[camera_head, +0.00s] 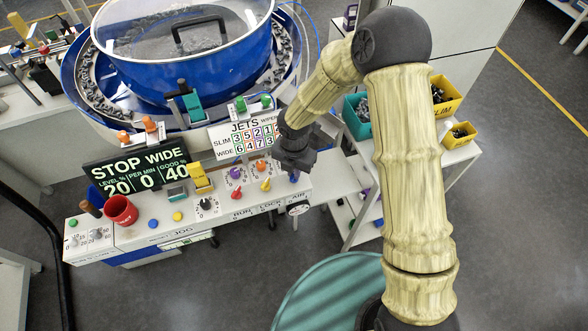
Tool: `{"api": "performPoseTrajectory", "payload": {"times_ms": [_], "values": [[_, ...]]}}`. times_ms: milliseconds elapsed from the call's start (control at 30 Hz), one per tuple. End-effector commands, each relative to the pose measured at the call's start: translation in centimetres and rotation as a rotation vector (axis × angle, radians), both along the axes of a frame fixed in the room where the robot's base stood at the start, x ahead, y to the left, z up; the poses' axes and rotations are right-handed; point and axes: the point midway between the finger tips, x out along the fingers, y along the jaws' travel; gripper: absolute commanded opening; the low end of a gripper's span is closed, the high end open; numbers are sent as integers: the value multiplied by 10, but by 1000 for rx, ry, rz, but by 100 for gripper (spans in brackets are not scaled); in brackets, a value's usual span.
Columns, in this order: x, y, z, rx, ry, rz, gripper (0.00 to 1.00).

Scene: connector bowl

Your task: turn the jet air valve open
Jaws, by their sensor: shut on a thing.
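My gripper (295,168) is dark and points down over the right end of the white control panel (130,236). It is shut on a small blue handle (294,178) above the panel label that seems to read AIR (297,193). The handle is mostly hidden by the fingers, so its angle cannot be told. I take it for the jet air valve. A round gauge (298,208) sits on the panel's front just below it.
The JETS sign (245,138) and blue feeder bowl (185,80) are behind. A red cup (121,210) stands far left.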

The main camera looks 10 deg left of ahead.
Motion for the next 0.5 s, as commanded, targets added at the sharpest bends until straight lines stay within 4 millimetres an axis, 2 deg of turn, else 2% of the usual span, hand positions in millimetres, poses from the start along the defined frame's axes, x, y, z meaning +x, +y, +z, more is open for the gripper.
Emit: {"api": "performPoseTrajectory", "payload": {"times_ms": [267,500], "values": [[0,0,0,0,0,-94,0],[0,0,0,1,-1,-265,0]]}}
